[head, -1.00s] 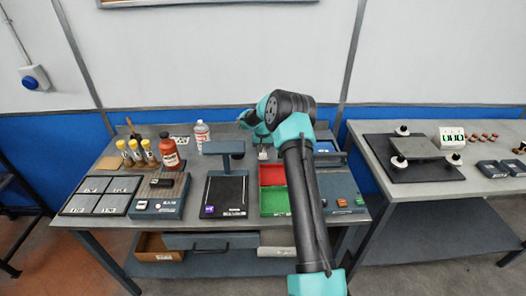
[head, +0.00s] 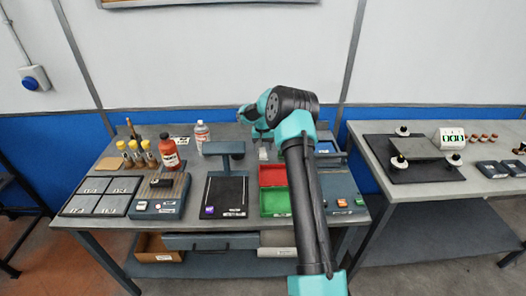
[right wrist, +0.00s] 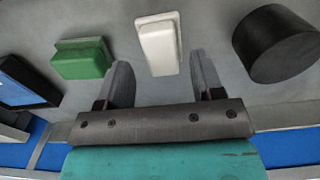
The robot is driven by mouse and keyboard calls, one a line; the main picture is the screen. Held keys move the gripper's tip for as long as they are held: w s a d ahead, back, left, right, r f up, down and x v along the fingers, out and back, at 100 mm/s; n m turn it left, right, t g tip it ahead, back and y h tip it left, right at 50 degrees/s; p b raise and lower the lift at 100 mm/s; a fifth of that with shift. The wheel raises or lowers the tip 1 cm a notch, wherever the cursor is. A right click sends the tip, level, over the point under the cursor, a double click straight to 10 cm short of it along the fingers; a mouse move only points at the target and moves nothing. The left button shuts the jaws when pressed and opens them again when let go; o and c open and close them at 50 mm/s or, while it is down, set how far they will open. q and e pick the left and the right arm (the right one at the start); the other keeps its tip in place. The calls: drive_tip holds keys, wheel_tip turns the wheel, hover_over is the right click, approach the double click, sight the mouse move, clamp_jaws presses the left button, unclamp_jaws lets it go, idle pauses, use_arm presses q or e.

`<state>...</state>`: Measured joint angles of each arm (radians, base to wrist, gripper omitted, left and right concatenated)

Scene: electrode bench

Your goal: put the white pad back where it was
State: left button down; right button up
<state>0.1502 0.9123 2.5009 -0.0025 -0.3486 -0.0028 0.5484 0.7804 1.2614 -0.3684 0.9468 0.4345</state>
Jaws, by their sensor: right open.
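The white pad (right wrist: 158,47) is a small pale block on the grey bench top in the right wrist view. In the head view, a small pale shape that looks like it (head: 263,154) shows below my right gripper (head: 263,142), behind the red tray. In the right wrist view my right gripper (right wrist: 160,72) is open and empty. Its two fingers point toward the pad, one on each side of its line, and I cannot tell the remaining gap. My left gripper is not in view.
A green block (right wrist: 82,59) and a black cylinder (right wrist: 272,45) stand on either side of the pad. The red tray (head: 272,174) and green tray (head: 275,202) lie in front. A dark stand (head: 225,147) and a clear bottle (head: 202,136) are to the left.

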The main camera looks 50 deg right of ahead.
sight(263, 151)
wheel_tip(263, 151, up, 9)
idle(0.3)
idle(0.5)
